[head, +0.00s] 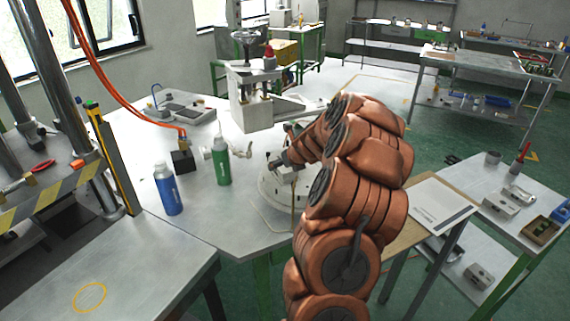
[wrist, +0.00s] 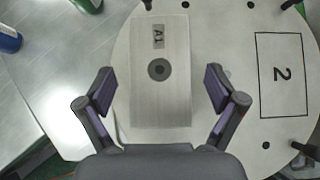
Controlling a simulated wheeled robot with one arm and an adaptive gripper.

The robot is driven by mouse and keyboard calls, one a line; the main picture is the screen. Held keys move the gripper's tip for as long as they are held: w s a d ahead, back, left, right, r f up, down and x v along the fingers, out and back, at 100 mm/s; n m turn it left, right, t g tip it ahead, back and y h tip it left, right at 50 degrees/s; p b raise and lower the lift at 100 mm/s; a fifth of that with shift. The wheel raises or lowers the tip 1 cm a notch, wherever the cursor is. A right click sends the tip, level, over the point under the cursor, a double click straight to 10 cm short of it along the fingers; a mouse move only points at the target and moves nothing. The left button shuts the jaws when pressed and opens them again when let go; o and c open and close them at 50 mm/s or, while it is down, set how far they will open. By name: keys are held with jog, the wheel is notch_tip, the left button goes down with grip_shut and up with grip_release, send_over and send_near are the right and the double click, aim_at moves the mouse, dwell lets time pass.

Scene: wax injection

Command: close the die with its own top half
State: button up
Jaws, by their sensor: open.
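A flat grey metal die block (wrist: 145,105) marked "A1", with a round dark-centred hole, lies on a white round plate (wrist: 240,130) in the wrist view. I cannot tell whether it is one half or a closed die. My gripper (wrist: 160,88) is open above it, one finger on each side, apart from its long edges. In the head view my gripper (head: 282,162) is over the round plate (head: 268,188), and my arm hides much of that area. Metal blocks (head: 500,205) that may be other die parts lie on the right-hand side table.
An outlined rectangle marked "2" (wrist: 283,75) on the plate is empty; dark pegs stand around the rim. A blue bottle (head: 168,190) and a green bottle (head: 221,162) stand left of the plate. A press machine (head: 250,95) stands behind. The front-left tabletop is clear.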

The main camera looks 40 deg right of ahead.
jog(key=shift+r, duration=0.1)
jog(key=v, duration=1.1)
jog(key=shift+s+r, duration=0.3)
jog(key=shift+a, duration=0.2)
